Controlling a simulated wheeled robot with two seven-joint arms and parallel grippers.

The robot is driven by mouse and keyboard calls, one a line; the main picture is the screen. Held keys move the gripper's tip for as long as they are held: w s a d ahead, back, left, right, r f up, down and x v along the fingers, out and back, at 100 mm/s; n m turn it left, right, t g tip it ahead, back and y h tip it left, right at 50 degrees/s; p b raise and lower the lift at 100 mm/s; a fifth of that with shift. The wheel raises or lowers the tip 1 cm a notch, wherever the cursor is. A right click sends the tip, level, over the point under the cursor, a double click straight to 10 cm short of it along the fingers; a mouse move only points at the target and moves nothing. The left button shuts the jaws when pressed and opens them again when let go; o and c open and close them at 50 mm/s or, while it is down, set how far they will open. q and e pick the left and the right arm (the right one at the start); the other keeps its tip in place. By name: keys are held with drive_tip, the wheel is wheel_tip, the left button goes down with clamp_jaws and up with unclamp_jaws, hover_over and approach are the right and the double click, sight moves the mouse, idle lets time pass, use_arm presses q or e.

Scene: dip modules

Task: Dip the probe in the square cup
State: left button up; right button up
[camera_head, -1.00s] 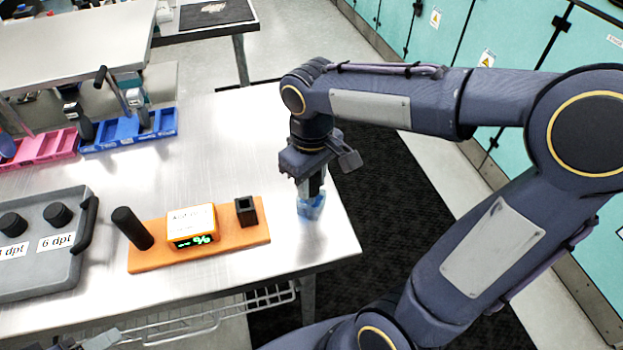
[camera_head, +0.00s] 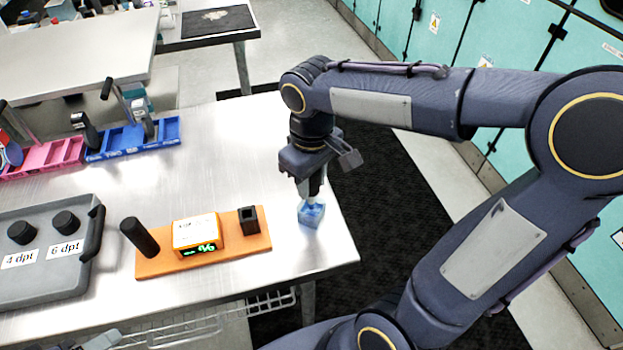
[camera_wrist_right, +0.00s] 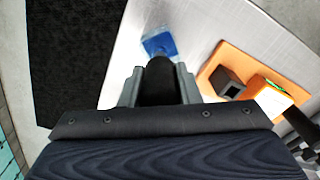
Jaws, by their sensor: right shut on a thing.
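The square cup (camera_head: 311,215) is small, blue and translucent, and stands near the table's right edge. My right gripper (camera_head: 310,190) is directly above it, shut on the black probe (camera_wrist_right: 160,82). The probe points down, with a pale lower part showing at the cup in the head view. In the right wrist view the cup (camera_wrist_right: 160,45) lies just beyond the probe; I cannot tell how deep the tip is. Grey parts of my left gripper (camera_head: 101,340) show at the bottom edge, too cut off to judge.
Left of the cup, an orange base (camera_head: 160,265) carries a black cylinder (camera_head: 139,237), an orange display box (camera_head: 197,235) and a black square holder (camera_head: 248,220). A grey tray (camera_head: 40,285) is further left. Blue (camera_head: 130,140) and pink (camera_head: 45,158) racks stand behind.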

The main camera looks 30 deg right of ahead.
drive_tip(key=shift+r+p, duration=1.6)
drive_tip(key=shift+r, duration=0.45)
